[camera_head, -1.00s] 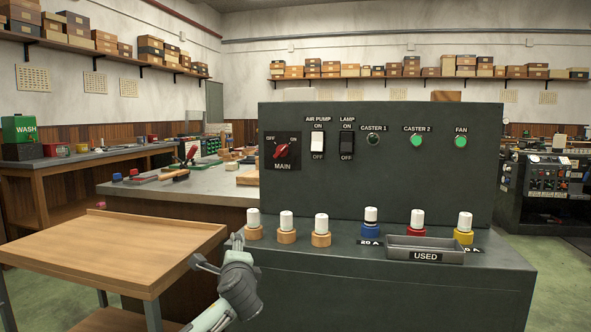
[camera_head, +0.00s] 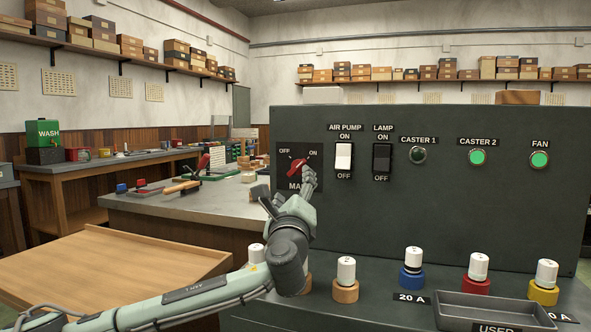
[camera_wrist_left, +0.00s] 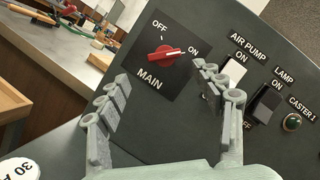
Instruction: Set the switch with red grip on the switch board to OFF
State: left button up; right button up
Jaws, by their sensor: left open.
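The dark switch board (camera_head: 440,210) stands ahead of me. Its MAIN rotary switch has a red grip (camera_head: 298,163) between the OFF and ON labels, at the board's upper left. In the left wrist view, the red grip (camera_wrist_left: 166,55) has its white pointer mark toward ON. My left gripper (camera_head: 287,189) is in front of the board, just below the red grip, and partly covers the MAIN label. In the left wrist view, my left gripper (camera_wrist_left: 160,80) is open and empty, its fingers spread either side below the grip, apart from it. My right gripper is not in view.
The AIR PUMP switch (camera_head: 343,157) and LAMP switch (camera_head: 382,159) sit right of MAIN. Several white-capped fuses, such as one on a blue base (camera_head: 412,279), and a grey tray (camera_head: 495,308) are on the ledge below. A wooden table (camera_head: 130,262) stands left.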

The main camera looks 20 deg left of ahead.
aim_at(296, 170)
pick_arm(q)
jog(key=x, duration=0.2)
jog(key=p+x, duration=0.1)
jog(key=x, duration=0.4)
jog(key=shift+w+d+r, duration=0.15)
jog(key=shift+w+r, duration=0.15)
jog(key=shift+r, duration=0.05)
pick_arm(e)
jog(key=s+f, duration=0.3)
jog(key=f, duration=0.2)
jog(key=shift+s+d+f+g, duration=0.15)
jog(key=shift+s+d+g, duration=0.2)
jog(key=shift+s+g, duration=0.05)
pick_arm(q)
jog(key=c, duration=1.2)
